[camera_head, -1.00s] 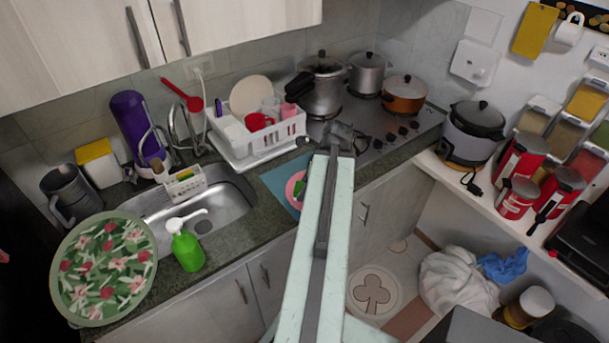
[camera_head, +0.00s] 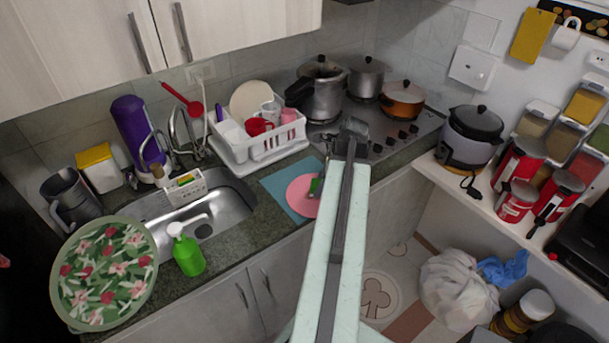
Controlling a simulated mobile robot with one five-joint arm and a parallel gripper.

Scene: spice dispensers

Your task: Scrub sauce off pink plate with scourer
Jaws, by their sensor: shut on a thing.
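The pink plate (camera_head: 301,196) lies on a blue mat (camera_head: 277,188) on the counter, between the sink and the stove. My arm covers the plate's right side. A small green thing, likely the scourer (camera_head: 316,186), shows at the plate's right part, beside my arm. My gripper (camera_head: 326,168) is mostly hidden behind my arm, close to the green thing, and is shut on it. I cannot tell whether the scourer touches the plate. No sauce can be made out on the visible part of the plate.
A white dish rack (camera_head: 262,147) stands behind the mat. The sink (camera_head: 207,222) is to the left, with a green soap bottle (camera_head: 187,254) at its front edge. The stove (camera_head: 385,135) with pots is to the right.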

